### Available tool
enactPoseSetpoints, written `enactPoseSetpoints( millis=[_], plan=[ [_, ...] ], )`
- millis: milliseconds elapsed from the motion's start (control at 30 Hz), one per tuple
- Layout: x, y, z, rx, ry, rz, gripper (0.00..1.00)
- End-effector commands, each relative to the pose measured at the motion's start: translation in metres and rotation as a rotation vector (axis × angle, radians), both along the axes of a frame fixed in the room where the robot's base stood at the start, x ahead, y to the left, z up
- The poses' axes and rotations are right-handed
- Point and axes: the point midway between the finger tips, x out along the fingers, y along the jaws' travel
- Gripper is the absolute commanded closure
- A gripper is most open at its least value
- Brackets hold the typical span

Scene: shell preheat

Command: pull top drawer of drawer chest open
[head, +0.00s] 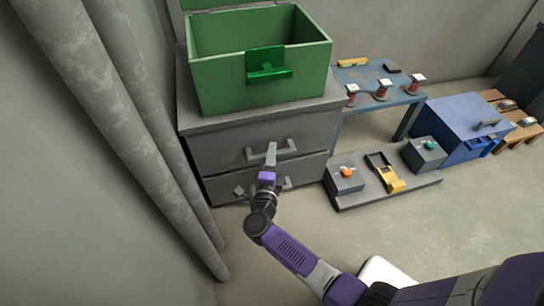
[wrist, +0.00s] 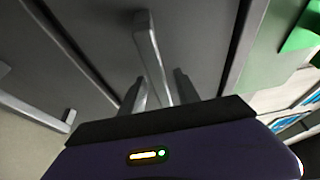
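The grey drawer chest (head: 235,126) stands against the wall with two drawers that look shut. The top drawer (head: 220,150) has a grey bar handle (head: 287,151), which also shows in the wrist view (wrist: 149,45). My gripper (head: 271,150) is at this handle in front of the top drawer. In the wrist view my gripper (wrist: 158,88) has its fingers apart, one on each side of the handle bar. I cannot tell whether either finger touches the bar. The gripper hides part of the handle in the head view.
An open green box (head: 220,85) stands on the chest. The lower drawer's handle (wrist: 35,112) is close to my gripper. A low grey platform (head: 350,200) with switch boxes stands at the chest's right. Pipes (head: 150,130) run along the left. The floor in front is clear.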

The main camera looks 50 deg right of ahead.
Motion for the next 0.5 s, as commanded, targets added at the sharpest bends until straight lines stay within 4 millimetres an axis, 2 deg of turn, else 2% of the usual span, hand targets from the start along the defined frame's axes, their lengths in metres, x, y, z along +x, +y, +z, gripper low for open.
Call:
enactPoseSetpoints(
  millis=[267,433,467,500],
  plan=[
    [0.0010,-0.0014,0.0004,0.000,0.000,0.000,0.62],
    [0.0009,-0.0012,0.0003,0.000,0.000,0.000,0.95],
    [0.0009,-0.0012,0.0003,0.000,0.000,0.000,1.00],
    [0.0009,-0.0012,0.0003,0.000,0.000,0.000,1.00]
  ],
)
